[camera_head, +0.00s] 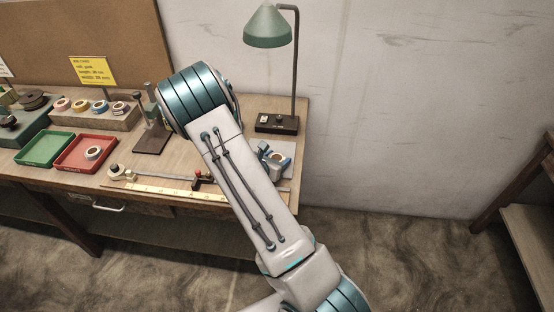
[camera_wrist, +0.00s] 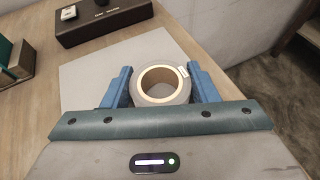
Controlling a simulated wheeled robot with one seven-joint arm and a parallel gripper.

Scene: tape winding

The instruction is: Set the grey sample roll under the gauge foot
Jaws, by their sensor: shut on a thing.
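The grey sample roll (camera_wrist: 160,84), with a pale tan core and a small white label, sits between the two blue fingers of my gripper (camera_wrist: 160,88) in the wrist view. The gripper is shut on it, one finger on each side. In the head view my gripper (camera_head: 274,158) and the roll are at the right end of the bench, partly hidden by my arm. A gauge-like stand (camera_head: 151,132) with a dark base plate is left of my arm. Its foot is too small to make out.
A lamp with a dark base (camera_head: 277,123) stands behind my gripper. A green tray (camera_head: 45,149) and a red tray (camera_head: 72,163) holding a roll lie at the left. Several rolls sit on a rack (camera_head: 97,122).

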